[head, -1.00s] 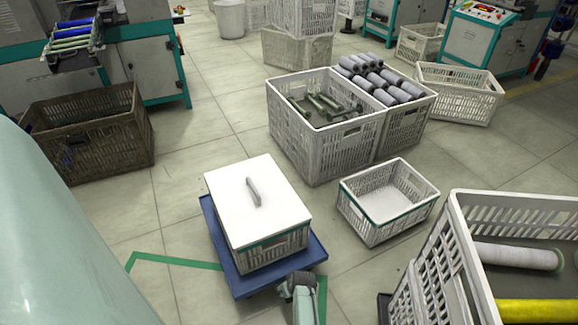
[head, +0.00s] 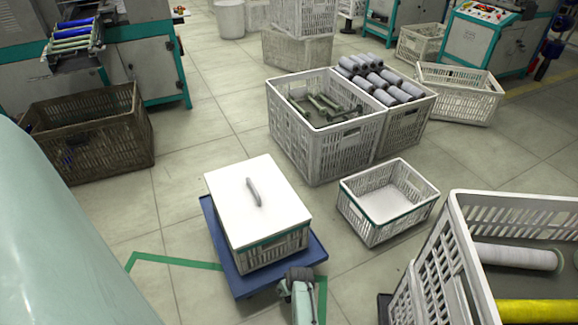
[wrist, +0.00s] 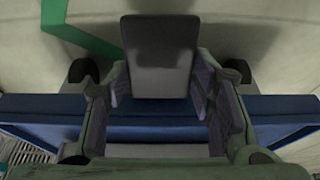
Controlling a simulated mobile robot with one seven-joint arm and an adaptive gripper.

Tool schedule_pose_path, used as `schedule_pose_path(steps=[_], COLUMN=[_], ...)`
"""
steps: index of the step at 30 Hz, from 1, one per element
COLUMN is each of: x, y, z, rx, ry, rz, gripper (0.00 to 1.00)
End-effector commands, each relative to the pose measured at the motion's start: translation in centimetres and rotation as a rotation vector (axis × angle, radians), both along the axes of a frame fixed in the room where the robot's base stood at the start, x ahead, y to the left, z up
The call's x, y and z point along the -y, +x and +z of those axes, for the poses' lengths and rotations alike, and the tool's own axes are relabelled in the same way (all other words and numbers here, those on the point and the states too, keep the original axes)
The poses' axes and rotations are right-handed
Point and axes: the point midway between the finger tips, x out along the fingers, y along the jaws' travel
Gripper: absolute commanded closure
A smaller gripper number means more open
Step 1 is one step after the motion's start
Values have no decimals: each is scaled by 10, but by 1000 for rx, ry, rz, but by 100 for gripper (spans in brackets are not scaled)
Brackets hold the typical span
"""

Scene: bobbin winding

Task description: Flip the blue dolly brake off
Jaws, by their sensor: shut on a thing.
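The blue dolly (head: 236,284) stands on the floor and carries a lidded white crate (head: 283,247). My gripper (head: 299,274) is low at the dolly's near right corner in the head view. In the wrist view the dolly's blue edge (wrist: 160,132) runs across the picture. A dark grey flat piece (wrist: 156,55), which looks like the brake pedal, stands out from that edge. My gripper's fingers (wrist: 158,92) are on both sides of this piece, shut on it. Dark wheels (wrist: 83,70) show at both sides. In the head view the brake is hidden by my gripper.
A small empty white crate (head: 385,225) stands right of the dolly. A large crate (head: 450,262) with spools is at the near right. Crates of bobbins (head: 322,150) stand behind. Green tape (head: 180,262) marks the floor. Open floor lies to the left.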

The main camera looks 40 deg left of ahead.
Motion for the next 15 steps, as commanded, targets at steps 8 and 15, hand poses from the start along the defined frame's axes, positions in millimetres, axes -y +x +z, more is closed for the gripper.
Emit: schedule_pose_path(steps=[8, 15], x=[-4, -6], y=[3, 3], z=[6, 9], rx=[-64, -122], ry=[-162, -301], rz=[2, 1], gripper=[100, 100])
